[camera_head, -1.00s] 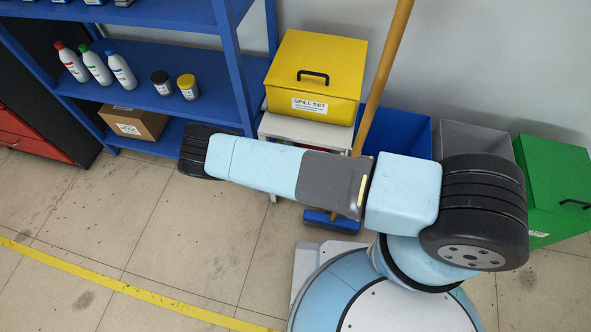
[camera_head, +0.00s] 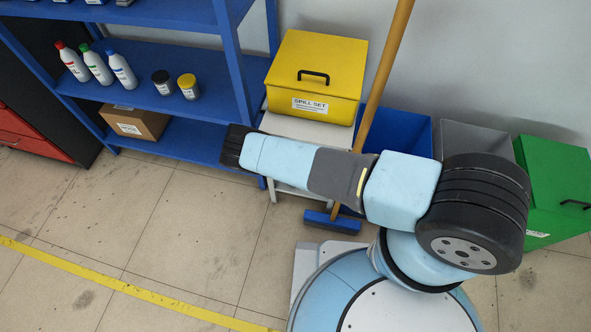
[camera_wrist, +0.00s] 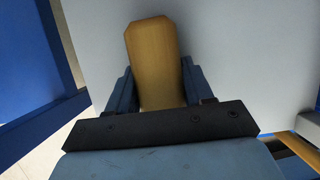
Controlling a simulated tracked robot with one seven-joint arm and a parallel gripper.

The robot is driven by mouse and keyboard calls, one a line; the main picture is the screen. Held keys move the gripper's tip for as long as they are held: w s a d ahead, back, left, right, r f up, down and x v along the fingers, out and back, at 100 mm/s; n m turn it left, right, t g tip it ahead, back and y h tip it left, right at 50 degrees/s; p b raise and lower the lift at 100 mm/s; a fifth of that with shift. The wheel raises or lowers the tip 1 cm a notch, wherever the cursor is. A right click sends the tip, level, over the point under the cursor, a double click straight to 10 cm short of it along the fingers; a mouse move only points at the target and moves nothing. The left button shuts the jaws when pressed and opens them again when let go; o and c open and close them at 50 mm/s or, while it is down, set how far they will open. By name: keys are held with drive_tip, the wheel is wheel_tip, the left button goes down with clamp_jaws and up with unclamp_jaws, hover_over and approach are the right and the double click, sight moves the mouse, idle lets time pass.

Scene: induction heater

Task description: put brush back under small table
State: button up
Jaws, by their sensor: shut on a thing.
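My gripper (camera_wrist: 157,88) is shut on a wooden handle with a rounded end (camera_wrist: 152,45), which I take to be the brush's. The rest of the brush is out of view or hidden. In the head view my arm hides the gripper and what it holds. The small table (camera_head: 283,126) is pale grey and stands against the wall, right of the blue shelf. My arm crosses in front of it, covering part of its lower half. In the wrist view a large pale surface lies beyond the handle; I cannot tell whether it is the table.
A yellow spill set box (camera_head: 316,80) sits on the small table. A long broom (camera_head: 387,70) leans beside it, its blue head (camera_head: 332,221) on the floor. A blue shelf (camera_head: 228,60) stands left; blue, grey and green bins (camera_head: 550,190) stand right. Floor at left is clear.

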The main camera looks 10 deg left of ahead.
drive_tip(key=o, duration=1)
drive_tip(key=v, duration=1.2)
